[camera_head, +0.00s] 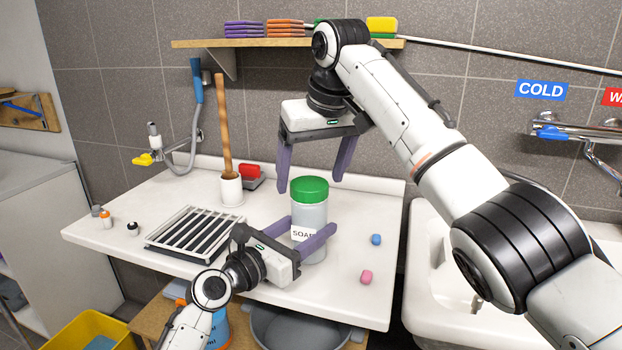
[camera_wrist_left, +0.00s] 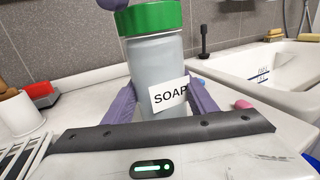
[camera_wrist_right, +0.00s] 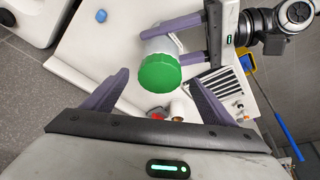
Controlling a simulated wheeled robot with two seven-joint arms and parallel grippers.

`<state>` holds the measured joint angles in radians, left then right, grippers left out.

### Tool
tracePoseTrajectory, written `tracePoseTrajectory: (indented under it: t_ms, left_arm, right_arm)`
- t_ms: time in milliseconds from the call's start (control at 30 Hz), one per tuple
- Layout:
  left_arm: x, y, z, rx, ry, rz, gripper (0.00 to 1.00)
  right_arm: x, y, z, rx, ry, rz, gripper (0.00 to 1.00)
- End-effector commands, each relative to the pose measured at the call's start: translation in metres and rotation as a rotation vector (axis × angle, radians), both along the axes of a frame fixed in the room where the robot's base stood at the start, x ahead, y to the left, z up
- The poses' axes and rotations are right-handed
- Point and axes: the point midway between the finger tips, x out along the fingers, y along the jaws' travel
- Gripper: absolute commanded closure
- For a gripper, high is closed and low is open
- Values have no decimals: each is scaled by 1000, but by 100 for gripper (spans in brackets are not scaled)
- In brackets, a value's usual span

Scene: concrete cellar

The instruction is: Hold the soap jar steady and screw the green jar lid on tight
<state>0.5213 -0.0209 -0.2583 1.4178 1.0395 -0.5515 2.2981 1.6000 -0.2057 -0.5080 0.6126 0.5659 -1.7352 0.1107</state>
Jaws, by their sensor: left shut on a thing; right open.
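The soap jar (camera_head: 308,215) is a pale grey cylinder with a white SOAP label, upright on the white counter. It also shows in the left wrist view (camera_wrist_left: 155,75). The green lid (camera_head: 310,189) sits on top of the jar; I cannot tell how tight it is. It shows from above in the right wrist view (camera_wrist_right: 159,73). My left gripper (camera_head: 308,233) is shut on the jar's lower body, a purple finger on each side. My right gripper (camera_head: 312,182) points down above the lid, open and empty, its fingers apart on either side.
A drying rack (camera_head: 190,232), a white cup with a wooden handle (camera_head: 231,190) and a red-topped brush (camera_head: 250,175) stand left of the jar. Blue (camera_head: 376,239) and pink (camera_head: 366,277) pieces lie to its right. A sink (camera_head: 450,270) is at right, a shelf (camera_head: 270,43) behind.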

Motion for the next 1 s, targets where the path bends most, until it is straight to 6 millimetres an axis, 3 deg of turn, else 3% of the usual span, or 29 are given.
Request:
tracePoseTrajectory:
  t_ms: [200,400,600,800,833,933,1000]
  left_arm:
    - [0,0,-1,1,1,0,74]
    - [0,0,-1,1,1,0,74]
    - [0,0,-1,1,1,0,74]
    - [0,0,0,1,1,0,74]
    - [0,0,0,1,1,0,45]
    - [0,0,0,1,1,0,28]
    - [0,0,0,1,1,0,26]
  right_arm:
    - [-16,-8,46,1,-5,0,21]
    - [-29,-13,79,0,-3,0,21]
    - [-35,-16,94,-1,0,0,21]
    - [-36,-16,96,0,0,0,21]
    - [-36,-16,96,0,0,0,21]
    - [-36,-16,96,0,0,0,21]
    - [-36,-16,95,0,0,0,21]
